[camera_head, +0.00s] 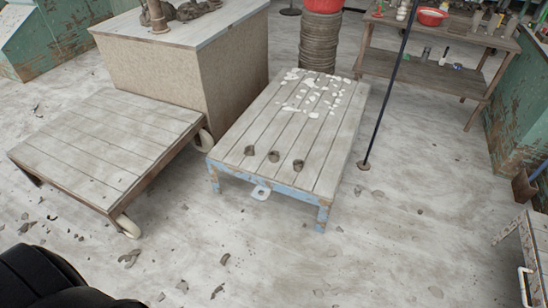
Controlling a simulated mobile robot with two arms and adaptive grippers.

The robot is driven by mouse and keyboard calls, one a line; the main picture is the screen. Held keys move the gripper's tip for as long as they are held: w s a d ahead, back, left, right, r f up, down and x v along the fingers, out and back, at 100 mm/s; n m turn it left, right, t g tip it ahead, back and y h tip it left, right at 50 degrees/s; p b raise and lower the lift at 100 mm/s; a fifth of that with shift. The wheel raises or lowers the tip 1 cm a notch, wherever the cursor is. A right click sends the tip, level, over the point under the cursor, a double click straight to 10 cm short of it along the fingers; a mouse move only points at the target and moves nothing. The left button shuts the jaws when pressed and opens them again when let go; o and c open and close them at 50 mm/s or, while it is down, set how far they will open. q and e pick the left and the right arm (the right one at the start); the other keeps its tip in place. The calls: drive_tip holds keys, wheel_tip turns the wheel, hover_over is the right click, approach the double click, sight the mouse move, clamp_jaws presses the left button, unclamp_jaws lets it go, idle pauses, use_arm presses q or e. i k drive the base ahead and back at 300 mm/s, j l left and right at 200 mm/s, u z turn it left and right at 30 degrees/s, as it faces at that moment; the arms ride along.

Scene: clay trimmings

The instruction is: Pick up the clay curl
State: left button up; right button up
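Small grey-brown clay pieces lie on the floor and on a low plank table with a blue frame (222,168). One curled piece (130,257) lies on the floor at the lower left. Other floor pieces are a dark bent one (225,259) and another (217,292) near the bottom edge. Three dark lumps sit in a row near the table's front edge: left (249,150), middle (273,156) and right (298,164). I cannot tell which piece is the clay curl meant. Neither of my grippers shows.
A wheeled wooden cart (105,140) stands at left, before a large block (235,75). White scraps (310,95) cover the blue-framed table's far half. A thin black pole (388,90) stands right of it. A workbench (440,73) is behind. The floor at front right is mostly clear.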

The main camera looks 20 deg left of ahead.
sight(275, 159)
drive_tip(key=i+j, duration=0.7)
